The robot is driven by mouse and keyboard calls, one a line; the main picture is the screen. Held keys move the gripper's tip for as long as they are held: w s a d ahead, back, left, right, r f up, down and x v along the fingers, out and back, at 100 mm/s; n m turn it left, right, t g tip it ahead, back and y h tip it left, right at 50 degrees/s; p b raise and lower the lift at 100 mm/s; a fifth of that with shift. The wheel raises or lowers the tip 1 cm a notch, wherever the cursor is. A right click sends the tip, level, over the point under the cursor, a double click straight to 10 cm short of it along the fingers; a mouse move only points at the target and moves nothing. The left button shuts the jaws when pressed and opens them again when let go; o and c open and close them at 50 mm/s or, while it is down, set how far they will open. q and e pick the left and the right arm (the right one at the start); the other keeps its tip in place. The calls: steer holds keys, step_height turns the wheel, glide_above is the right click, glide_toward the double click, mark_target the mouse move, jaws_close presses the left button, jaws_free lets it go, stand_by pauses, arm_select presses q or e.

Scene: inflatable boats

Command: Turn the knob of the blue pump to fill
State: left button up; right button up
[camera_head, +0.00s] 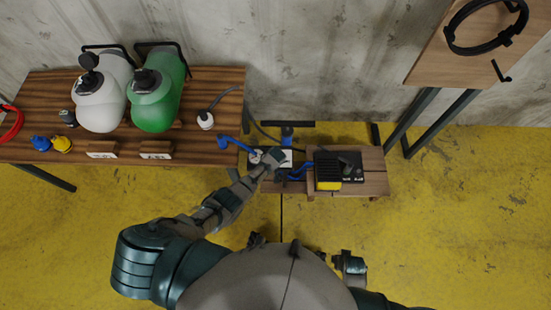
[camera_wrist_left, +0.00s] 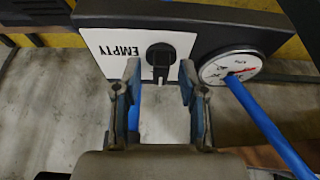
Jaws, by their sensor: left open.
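The pump (camera_head: 287,136) stands on the low wooden bench in the head view, with a blue post and a black handle bar. In the left wrist view its dark panel (camera_wrist_left: 215,22) carries a white label reading EMPTY (camera_wrist_left: 118,50), seen upside down. The small black knob (camera_wrist_left: 161,58) sits at this label's right end. My left gripper (camera_wrist_left: 160,72) is open, its fingertips on either side of the knob with visible gaps. In the head view my left gripper (camera_head: 272,157) covers much of the panel. My right gripper (camera_head: 350,264) is low beside my body, its fingers unclear.
A round gauge (camera_wrist_left: 230,67) sits right of the knob, with a blue hose (camera_wrist_left: 268,125) crossing it. A yellow-and-black box (camera_head: 327,172) stands right on the bench (camera_head: 375,178).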

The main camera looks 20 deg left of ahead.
arm_select(q)
steer(key=v, duration=1.1)
steer(key=shift+s+r, duration=0.2)
steer(key=shift+r, duration=0.1)
steer(key=shift+d, duration=0.1)
steer(key=s+a+f+m+p, duration=0.1)
steer(key=s+f, duration=0.4)
steer(key=s, duration=0.6)
steer(key=s+a+f+m+g+h, duration=0.1)
steer(key=s+a+f+m, duration=0.1)
steer(key=s+f, duration=0.4)
steer(key=s+a+f+m+g+p, duration=0.1)
steer(key=s+f, duration=0.4)
steer(key=s, duration=1.2)
steer(key=shift+a+f+m+p, duration=0.3)
steer(key=shift+a+m, duration=0.5)
steer(key=shift+a, duration=0.4)
arm_select(e)
steer(key=s+f, duration=0.3)
steer(key=f, duration=0.3)
steer(key=shift+s+d, duration=0.2)
